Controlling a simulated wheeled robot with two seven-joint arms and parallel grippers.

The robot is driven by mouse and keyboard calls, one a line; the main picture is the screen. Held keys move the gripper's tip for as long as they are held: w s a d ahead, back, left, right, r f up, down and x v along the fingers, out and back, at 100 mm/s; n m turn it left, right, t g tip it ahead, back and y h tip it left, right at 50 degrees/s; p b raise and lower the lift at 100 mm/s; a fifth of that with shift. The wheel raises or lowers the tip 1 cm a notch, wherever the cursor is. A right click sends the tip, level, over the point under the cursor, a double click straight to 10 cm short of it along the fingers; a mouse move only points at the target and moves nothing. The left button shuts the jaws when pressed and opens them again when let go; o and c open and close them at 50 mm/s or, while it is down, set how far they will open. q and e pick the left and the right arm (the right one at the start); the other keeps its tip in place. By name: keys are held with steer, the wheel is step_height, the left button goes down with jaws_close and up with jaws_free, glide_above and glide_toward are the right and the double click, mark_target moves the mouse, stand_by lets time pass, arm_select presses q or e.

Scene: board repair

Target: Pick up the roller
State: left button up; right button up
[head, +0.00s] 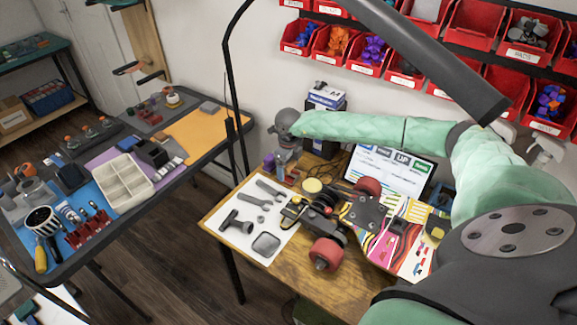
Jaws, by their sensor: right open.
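My right arm comes in from the right and reaches over the back of the wooden bench (225,218). My right gripper (284,163) is open at the bench's back left, below the grey wrist; its fingers are small and hard to make out. A dark T-shaped tool (237,222), roller-like in outline, lies on the white sheet (255,262) at the bench's front left. I cannot tell for certain that it is the roller. The gripper is behind it and apart from it. My left gripper is out of view.
A truck with red wheels (325,254) lies on a colourful board (417,250) right of the sheet. Wrenches (235,188) and a rounded grey pad (266,244) share the sheet. A screen (392,168) and boxes (326,98) stand behind. A lamp pole rises at left.

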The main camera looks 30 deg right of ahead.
steer(key=shift+f, duration=0.15)
steer(key=shift+c, duration=0.4)
steer(key=c, duration=1.1)
